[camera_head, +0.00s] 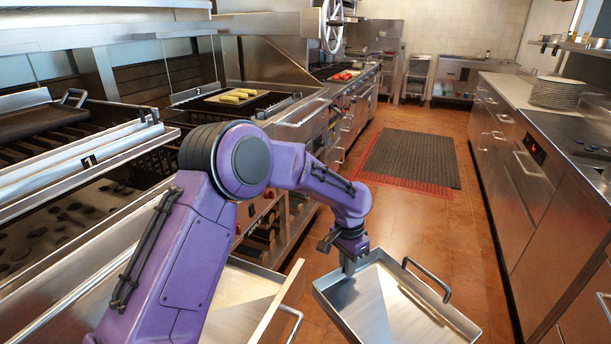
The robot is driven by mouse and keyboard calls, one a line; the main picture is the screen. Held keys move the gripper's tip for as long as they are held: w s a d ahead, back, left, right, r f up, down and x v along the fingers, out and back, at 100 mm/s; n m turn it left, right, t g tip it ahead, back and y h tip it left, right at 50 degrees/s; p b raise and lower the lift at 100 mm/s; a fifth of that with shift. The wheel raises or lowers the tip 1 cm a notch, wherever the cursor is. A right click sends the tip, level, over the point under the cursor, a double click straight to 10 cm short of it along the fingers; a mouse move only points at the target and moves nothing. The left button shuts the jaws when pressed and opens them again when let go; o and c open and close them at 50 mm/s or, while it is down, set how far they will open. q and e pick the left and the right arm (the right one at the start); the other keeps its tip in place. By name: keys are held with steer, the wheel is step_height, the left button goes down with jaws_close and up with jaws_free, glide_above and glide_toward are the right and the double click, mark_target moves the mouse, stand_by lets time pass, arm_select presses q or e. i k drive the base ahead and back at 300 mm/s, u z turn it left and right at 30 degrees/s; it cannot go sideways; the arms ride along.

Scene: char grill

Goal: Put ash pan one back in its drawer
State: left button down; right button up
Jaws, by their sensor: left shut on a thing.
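The pan is held out over the floor at the lower middle right. It looks empty and has a bar handle on its far right side. A second metal pan or open drawer (245,297), also with a handle, is at the lower left, partly hidden behind my arm. I cannot tell which of the two it is. My right gripper is not in view.
The char grill (60,150) runs along the left. A tray with corn (232,97) sits farther back. Steel counters with drawers (520,170) line the right, with stacked plates (555,92) on top. The tiled aisle between is open, with a dark mat (412,157) on it.

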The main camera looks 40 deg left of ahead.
mark_target(221, 321)
steer(key=i, duration=2.15)
steer(key=u, duration=4.05)
steer(key=i, duration=0.5)
steer(key=u, duration=0.1)
